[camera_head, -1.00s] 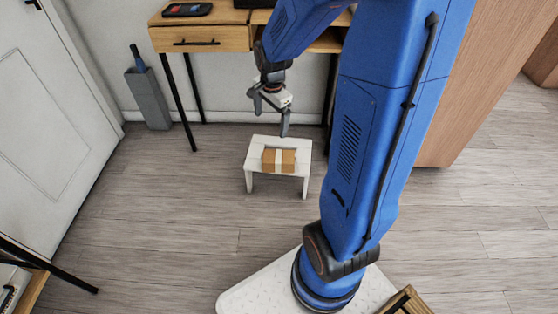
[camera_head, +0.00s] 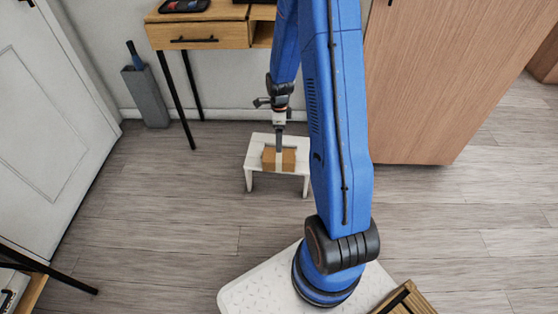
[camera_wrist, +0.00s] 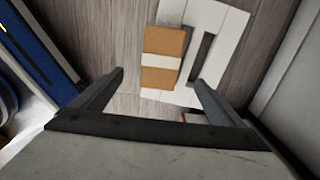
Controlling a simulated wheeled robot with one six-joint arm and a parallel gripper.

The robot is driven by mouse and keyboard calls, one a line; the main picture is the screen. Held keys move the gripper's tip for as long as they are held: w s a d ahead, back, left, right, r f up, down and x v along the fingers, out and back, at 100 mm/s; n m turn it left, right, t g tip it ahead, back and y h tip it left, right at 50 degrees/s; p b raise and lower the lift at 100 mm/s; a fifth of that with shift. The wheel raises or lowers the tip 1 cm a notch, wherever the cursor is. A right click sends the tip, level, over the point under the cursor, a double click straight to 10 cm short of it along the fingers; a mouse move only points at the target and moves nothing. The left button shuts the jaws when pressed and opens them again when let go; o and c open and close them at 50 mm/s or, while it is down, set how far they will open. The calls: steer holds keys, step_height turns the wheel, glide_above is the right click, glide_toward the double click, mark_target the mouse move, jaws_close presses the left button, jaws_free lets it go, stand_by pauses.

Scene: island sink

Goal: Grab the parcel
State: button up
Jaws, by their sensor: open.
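The parcel is a small brown box with a white band (camera_head: 270,158). It lies on a small white stool (camera_head: 256,145) on the floor, and in the head view my gripper partly covers it. In the wrist view the parcel (camera_wrist: 161,78) lies ahead of the fingertips, near the left edge of the stool (camera_wrist: 228,30). My gripper (camera_head: 279,150) points down over the stool. In the wrist view my gripper (camera_wrist: 158,76) has its fingers wide apart, one to each side of the parcel's line, with nothing between them. The parcel looks apart from the fingers.
A wooden desk (camera_head: 200,36) with black legs stands behind the stool. A wooden cabinet (camera_head: 440,80) is at the right and a white door (camera_head: 45,120) at the left. The floor (camera_head: 160,220) left of the stool is clear.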

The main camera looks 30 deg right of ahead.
mark_target(279, 155)
step_height(279, 155, down, 10)
steer(key=shift+r, duration=0.1)
steer(key=shift+w+f, duration=0.15)
steer(key=shift+f, duration=3)
steer(key=c, duration=1.3)
